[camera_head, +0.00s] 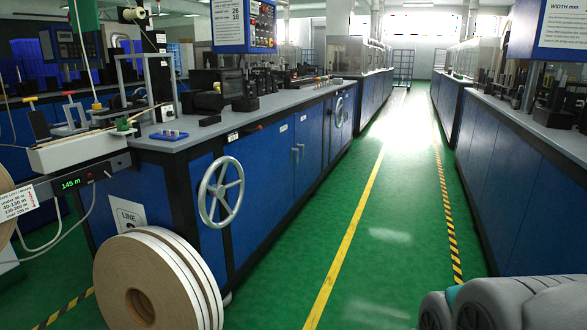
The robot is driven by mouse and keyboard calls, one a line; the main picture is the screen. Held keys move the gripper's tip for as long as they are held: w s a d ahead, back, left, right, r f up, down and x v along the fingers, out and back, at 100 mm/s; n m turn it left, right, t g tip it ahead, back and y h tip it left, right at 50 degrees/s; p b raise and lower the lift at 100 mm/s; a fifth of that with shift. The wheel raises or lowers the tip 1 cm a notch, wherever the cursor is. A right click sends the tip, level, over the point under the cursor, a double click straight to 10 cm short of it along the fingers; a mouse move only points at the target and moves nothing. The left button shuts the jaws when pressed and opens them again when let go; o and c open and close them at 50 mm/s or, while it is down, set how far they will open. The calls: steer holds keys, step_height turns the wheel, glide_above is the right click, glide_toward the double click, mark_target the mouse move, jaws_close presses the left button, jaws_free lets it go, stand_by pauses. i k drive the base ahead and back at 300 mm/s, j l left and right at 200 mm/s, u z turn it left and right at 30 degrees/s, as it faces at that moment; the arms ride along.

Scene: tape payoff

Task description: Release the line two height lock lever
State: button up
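A blue machine cabinet (265,165) with a grey top stands left of the aisle. A white sign (128,214) on its end reads "LINE"; the number below is mostly hidden by a tape roll. No part is marked as the height lock lever, and I cannot tell which handle it is. A spoked handwheel (221,190) is on the front. My gripper is not in view; grey parts at bottom right look like my arm.
A large tape roll (160,270) stands on the floor before the cabinet's end. A display (76,183) reads "145 m" at left. The green aisle floor (385,235) is open between yellow and striped lines. Another blue machine row (510,165) lies right.

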mark_target(255, 130)
steer(key=i+l+u, duration=0.25)
steer(key=i+u, duration=0.15)
steer(key=i, duration=0.2)
steer(key=i+l+u, duration=0.45)
steer(key=i+l, duration=0.05)
steer(key=i, duration=0.05)
